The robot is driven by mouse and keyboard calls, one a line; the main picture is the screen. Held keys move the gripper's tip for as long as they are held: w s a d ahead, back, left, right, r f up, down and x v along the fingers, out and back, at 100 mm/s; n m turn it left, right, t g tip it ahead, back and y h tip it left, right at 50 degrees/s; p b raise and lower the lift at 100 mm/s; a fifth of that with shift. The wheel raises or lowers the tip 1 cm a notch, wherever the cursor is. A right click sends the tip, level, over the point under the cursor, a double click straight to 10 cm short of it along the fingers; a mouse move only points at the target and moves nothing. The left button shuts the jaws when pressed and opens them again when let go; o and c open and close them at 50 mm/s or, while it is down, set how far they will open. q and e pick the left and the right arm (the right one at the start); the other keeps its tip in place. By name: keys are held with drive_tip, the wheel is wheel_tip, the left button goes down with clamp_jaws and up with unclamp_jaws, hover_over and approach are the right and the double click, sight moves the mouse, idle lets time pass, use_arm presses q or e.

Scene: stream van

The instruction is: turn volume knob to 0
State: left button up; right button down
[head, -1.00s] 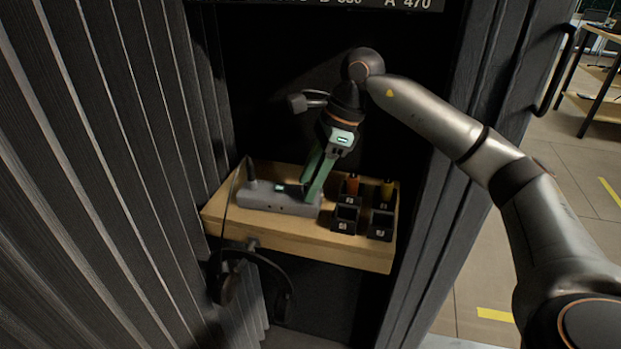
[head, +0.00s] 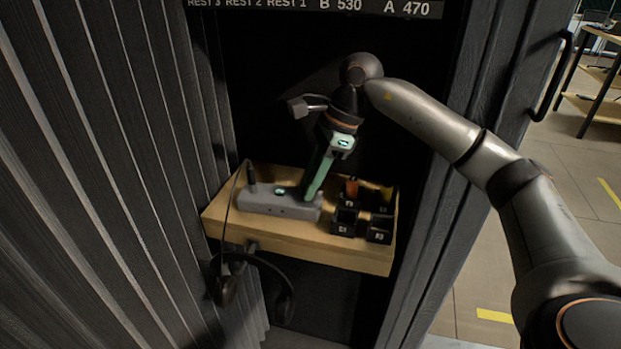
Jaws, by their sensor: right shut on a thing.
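A grey intercom-like box (head: 262,199) sits on the left part of a wooden shelf (head: 300,240) inside a dark alcove. It has a small lit green display (head: 281,191) on top and a dark stalk at its left end. My right gripper (head: 308,192) reaches down from above onto the right end of the box, its green fingers pressed together. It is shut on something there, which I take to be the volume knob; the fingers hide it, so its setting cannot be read. My left gripper is not in view.
Black numbered holders (head: 348,220) stand close to the right of my gripper, one with an orange item (head: 351,188). A headset (head: 282,300) hangs below the shelf's front. Dark ribbed walls (head: 90,180) close in on the left.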

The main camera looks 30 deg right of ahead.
drive_tip(key=c, duration=0.8)
unclamp_jaws()
drive_tip(key=shift+r, duration=0.3)
drive_tip(key=p+v, duration=0.1)
drive_tip(key=v, duration=0.6)
drive_tip(key=shift+d, duration=0.1)
